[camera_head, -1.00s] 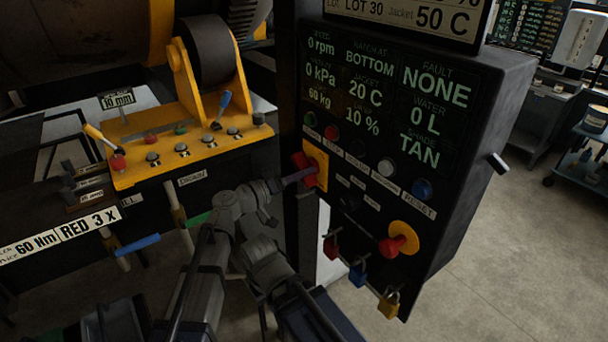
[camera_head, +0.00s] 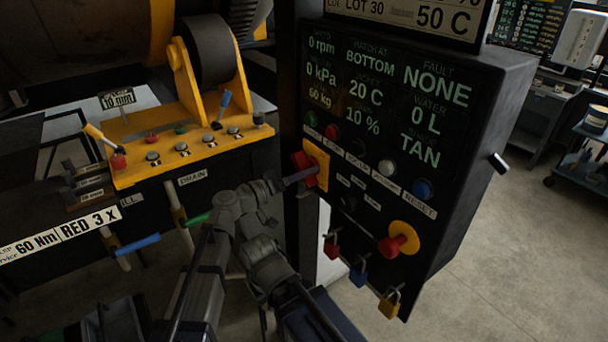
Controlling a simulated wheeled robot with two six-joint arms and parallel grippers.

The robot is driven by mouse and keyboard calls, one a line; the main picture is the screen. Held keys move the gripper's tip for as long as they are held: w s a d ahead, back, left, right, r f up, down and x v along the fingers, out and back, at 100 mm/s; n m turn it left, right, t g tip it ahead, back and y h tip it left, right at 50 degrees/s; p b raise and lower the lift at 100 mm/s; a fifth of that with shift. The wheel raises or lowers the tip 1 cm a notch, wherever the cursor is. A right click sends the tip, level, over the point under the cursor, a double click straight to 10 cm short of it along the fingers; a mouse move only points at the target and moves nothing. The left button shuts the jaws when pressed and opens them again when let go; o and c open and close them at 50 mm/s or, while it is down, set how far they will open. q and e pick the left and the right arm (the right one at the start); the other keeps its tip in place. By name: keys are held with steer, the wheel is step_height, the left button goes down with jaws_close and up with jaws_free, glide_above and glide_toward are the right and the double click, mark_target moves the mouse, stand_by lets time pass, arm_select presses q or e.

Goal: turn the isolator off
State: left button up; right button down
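The isolator is a red rotary handle (camera_head: 303,163) on a yellow plate (camera_head: 321,160), on the left edge of the black control panel. My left gripper (camera_head: 306,174) reaches it from the left, with its dark tip at the red handle. The tip covers part of the handle, and I cannot tell whether the fingers are closed on it. The handle looks tilted. My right gripper does not show.
A red mushroom button (camera_head: 398,242) sits lower right on the panel (camera_head: 440,255). Red (camera_head: 331,246), blue (camera_head: 357,274) and yellow (camera_head: 390,303) padlocks hang along its lower edge. A yellow bracket (camera_head: 190,150) with levers stands left.

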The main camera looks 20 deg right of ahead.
arm_select(q)
steer(key=v, duration=0.8)
stand_by(0.5)
steer(key=s+a+f+g+y, duration=0.2)
steer(key=s+a+f+y, duration=0.25)
steer(key=f, duration=0.55)
steer(key=s+a+f+n+g+y, duration=0.1)
steer(key=s+a+f+n+y, duration=0.2)
steer(key=a, duration=0.5)
steer(key=s+a+f+g+y, duration=0.1)
steer(key=s+a+f+y, duration=0.35)
steer(key=a, duration=0.35)
steer(key=s+a+f+n+g+y, duration=0.1)
steer(key=s+a+f+n+y, duration=0.15)
steer(key=a+f+y, duration=0.35)
steer(key=s+d+m+g, duration=0.1)
steer(key=s+d+m, duration=0.3)
steer(key=s+d, duration=0.2)
steer(key=d+r, duration=0.1)
steer(key=d, duration=0.1)
steer(key=shift+d+b, duration=0.35)
steer(key=shift+d, duration=0.05)
